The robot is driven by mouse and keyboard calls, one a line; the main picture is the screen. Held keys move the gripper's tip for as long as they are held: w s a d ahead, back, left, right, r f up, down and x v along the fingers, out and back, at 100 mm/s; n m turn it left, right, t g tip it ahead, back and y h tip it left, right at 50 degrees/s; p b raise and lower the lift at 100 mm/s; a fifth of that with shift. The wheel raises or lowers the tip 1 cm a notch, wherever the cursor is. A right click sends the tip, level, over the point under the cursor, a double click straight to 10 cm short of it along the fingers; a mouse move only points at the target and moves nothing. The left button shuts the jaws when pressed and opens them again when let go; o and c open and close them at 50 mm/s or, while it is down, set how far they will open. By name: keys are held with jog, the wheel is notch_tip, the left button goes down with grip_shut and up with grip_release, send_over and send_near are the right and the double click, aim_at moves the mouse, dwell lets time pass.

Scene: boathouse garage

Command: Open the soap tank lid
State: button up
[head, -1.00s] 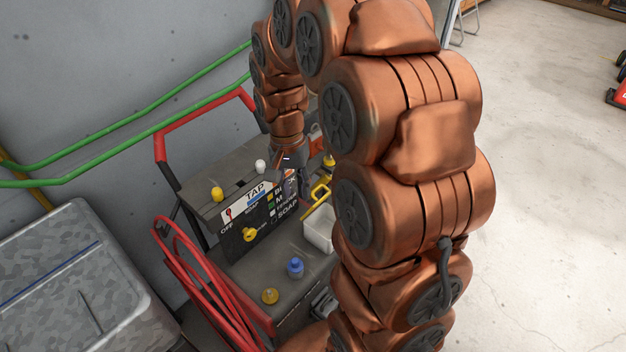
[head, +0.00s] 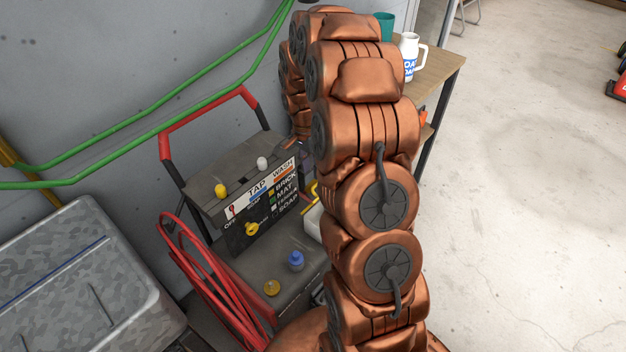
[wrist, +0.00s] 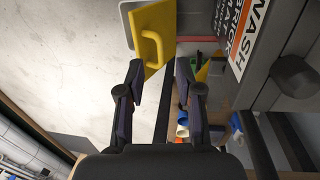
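The soap tank lid (wrist: 166,22) is a yellow plate with a looped yellow handle (wrist: 152,47), at the top of the wrist view. The pale rim of the soap tank (wrist: 127,24) shows beside it. In the head view, only a bit of the yellow (head: 312,190) and the white tank side (head: 314,223) show left of my arm. My gripper (wrist: 163,78) is open, with a gap between its fingers. The left finger overlaps the lid's lower edge in the picture; I cannot tell whether they touch. My arm hides the gripper in the head view.
The washer's control panel (head: 262,196) stands beside the tank, with yellow and white knobs above it. A wooden table (head: 447,72) with a white jug (head: 409,58) stands behind.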

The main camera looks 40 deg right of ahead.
aim_at(315, 194)
jog(key=shift+s+d+f+p, duration=0.1)
jog(key=shift+f+p, duration=0.1)
jog(key=shift+f, duration=0.7)
jog(key=shift+s+a+f+p, duration=0.15)
jog(key=shift+f+p, duration=0.1)
jog(key=shift+f, duration=0.7)
jog(key=shift+s+d+f+p, duration=0.1)
jog(key=shift+d+f+p, duration=0.1)
jog(key=shift+f, duration=0.7)
grip_shut()
